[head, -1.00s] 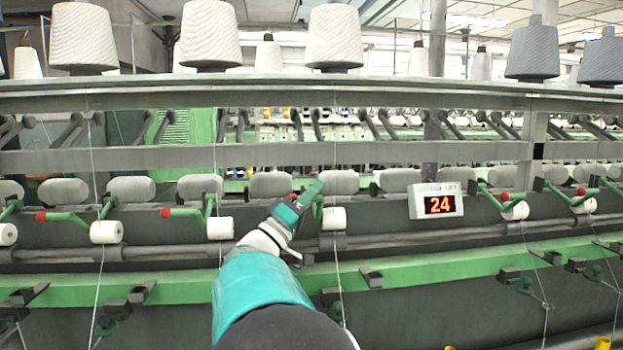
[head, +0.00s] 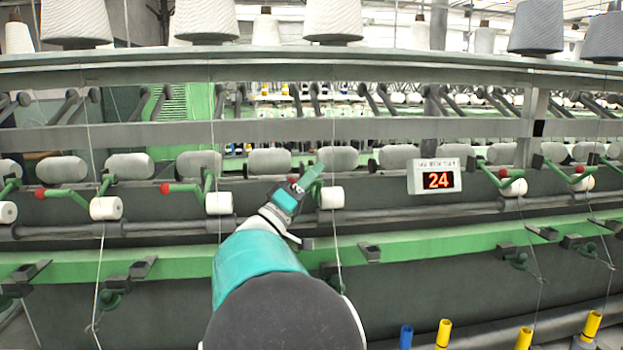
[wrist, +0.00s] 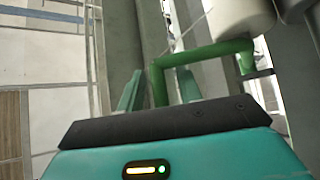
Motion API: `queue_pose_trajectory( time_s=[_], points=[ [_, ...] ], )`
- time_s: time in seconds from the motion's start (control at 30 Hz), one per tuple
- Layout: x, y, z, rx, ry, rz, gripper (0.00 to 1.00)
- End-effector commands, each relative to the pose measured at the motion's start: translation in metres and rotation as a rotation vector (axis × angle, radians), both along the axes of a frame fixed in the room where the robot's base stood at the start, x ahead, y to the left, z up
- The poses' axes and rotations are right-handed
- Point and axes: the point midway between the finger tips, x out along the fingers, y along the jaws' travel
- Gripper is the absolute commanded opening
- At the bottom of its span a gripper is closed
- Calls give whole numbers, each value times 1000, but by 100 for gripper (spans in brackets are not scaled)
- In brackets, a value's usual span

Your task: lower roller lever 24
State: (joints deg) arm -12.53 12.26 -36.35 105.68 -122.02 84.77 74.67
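A display reading 24 (head: 438,180) hangs on the machine, right of my gripper. My gripper (head: 308,180) is at the green roller lever just left of this display, beside a white spool (head: 331,197). It covers most of that lever in the head view; only a speck of red shows by it. In the wrist view, the fingers of my gripper (wrist: 159,92) stand apart. A bent green bar of the lever (wrist: 205,53) shows beyond them, and its near leg comes down between the fingers with gaps on both sides. Its red knob is not visible there.
Similar green levers with red knobs stand left (head: 182,188) and right (head: 490,170). A grey rail (head: 250,130) and a shelf with large yarn cones (head: 333,20) run above. A green beam (head: 420,238) runs below. Yellow tubes (head: 444,333) and a blue one stand at the bottom right.

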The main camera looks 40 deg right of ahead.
Motion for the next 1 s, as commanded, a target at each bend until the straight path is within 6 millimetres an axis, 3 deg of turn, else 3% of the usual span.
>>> queue_pose_trajectory(
  time_s=[0.23,0.37,0.8,1.0],
  points=[
    [0,2,-1,-1,0,1,35],
    [1,12,-7,1,0,2,35],
    [4,90,-58,0,3,2,35],
    [4,112,-72,0,2,1,35]
  ],
)
